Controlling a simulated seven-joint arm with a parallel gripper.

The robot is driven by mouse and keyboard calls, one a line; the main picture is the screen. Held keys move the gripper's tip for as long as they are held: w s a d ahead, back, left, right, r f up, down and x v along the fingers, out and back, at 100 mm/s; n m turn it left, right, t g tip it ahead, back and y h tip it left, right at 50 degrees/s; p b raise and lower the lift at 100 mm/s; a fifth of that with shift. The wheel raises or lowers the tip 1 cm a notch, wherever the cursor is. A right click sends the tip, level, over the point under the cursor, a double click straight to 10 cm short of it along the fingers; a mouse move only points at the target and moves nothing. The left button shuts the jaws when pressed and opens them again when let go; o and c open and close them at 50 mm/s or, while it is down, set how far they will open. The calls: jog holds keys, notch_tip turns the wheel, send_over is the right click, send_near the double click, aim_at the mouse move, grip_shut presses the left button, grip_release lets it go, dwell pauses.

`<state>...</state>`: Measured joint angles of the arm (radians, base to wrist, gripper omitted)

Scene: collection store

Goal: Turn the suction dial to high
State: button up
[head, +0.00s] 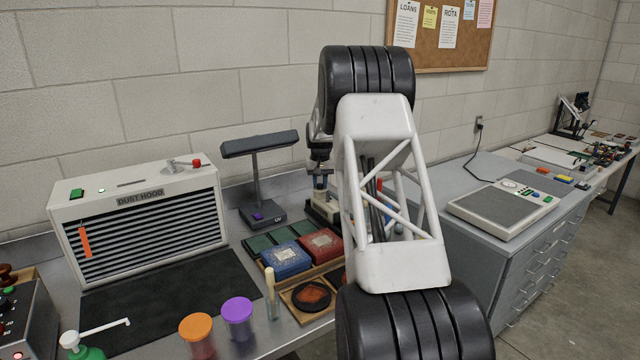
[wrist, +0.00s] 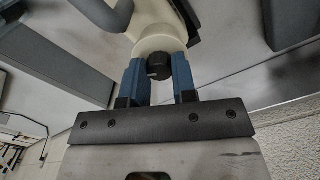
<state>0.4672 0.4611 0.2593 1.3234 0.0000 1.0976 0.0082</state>
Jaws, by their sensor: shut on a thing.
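The dial, a dark round knob (wrist: 158,65) with a small pale mark on its rim, sits on a cream-coloured rounded body (wrist: 158,38) in the wrist view. My gripper (wrist: 159,75) has one blue finger on each side of the knob and is shut on it. I cannot read any high or low marking around it. In the head view my white and black arm covers the middle of the scene. My fingertips and the dial cannot be made out there; a dark instrument (head: 320,208) shows partly behind the arm.
A dust hood (head: 140,220) stands at left, with a red-tipped lever on top. A dark lamp (head: 260,145) is beside it. Blue (head: 286,260) and red (head: 320,243) boxes, an orange-lidded jar (head: 196,328) and a purple-lidded jar (head: 237,310) crowd the front. A grey cabinet (head: 520,260) is at right.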

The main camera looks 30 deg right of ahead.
aim_at(320, 184)
jog(key=shift+m, duration=0.3)
jog(key=o, duration=0.9)
jog(key=shift+o, duration=0.2)
jog(key=shift+r, duration=3.95)
jog(key=shift+s, duration=0.1)
